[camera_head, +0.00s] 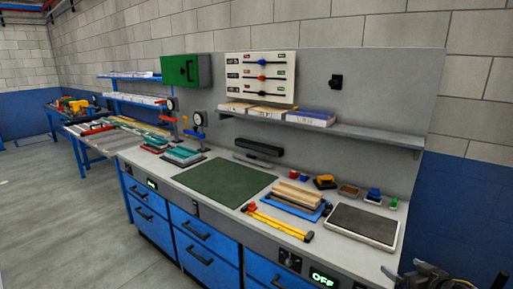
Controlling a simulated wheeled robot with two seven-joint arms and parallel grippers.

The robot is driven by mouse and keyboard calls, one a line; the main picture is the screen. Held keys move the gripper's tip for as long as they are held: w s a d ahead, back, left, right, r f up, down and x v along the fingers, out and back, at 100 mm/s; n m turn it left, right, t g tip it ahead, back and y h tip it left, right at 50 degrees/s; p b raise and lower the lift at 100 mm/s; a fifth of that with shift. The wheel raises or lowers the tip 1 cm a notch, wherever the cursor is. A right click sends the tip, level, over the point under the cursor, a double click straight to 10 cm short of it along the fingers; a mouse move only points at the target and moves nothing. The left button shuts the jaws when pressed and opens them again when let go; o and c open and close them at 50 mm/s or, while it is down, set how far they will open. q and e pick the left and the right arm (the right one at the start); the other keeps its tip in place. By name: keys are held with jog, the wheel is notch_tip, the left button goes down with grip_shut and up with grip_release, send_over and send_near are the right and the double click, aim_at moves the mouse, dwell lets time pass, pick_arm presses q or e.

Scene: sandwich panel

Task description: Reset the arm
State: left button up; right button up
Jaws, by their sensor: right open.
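My right gripper (432,276) shows at the bottom right corner, cut off by the picture's edge. It is open, and I see nothing held in it. It is in front of the workbench's right end, apart from the things on the top. My left gripper is not in view. On the bench lie a dark green mat (224,182), a blue tray (290,208) bearing pale wooden strips (297,194), and a dark grey plate in a light frame (363,224).
A yellow tool (278,224) lies along the bench's front edge. Small coloured parts (325,182) stand behind the tray. A shelf (345,130) with boxes crosses the back panel. A lit OFF display (323,278) is on the bench front. Floor (60,220) at left is clear.

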jog(key=s+a+f+g+h, duration=0.15)
jog(key=s+f, duration=0.35)
jog(key=f, duration=0.6)
jog(key=s+f+m+g, duration=0.15)
jog(key=s+f, duration=0.45)
jog(key=f, duration=0.6)
jog(key=s+a+f+g, duration=0.15)
jog(key=s+f, duration=0.35)
jog(key=f, duration=0.6)
jog(key=s+a+f+n+g, duration=0.15)
jog(key=s+a+f, duration=0.25)
jog(key=s+f, duration=0.45)
jog(key=s+a+f+g, duration=0.35)
jog(key=s+f, duration=0.35)
jog(key=s, duration=0.3)
jog(key=s+a+f+g, duration=0.1)
jog(key=s+a+f, duration=0.1)
jog(key=s+a, duration=0.3)
jog(key=s+a+f+n+g, duration=0.1)
jog(key=s+a, duration=0.4)
jog(key=s, duration=0.8)
notch_tip(320, 180, down, 2)
jog(key=shift+a+f+g, duration=0.1)
jog(key=shift+a+g, duration=0.1)
jog(key=shift+g, duration=0.25)
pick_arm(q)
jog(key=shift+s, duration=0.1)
pick_arm(e)
jog(key=shift+w, duration=0.1)
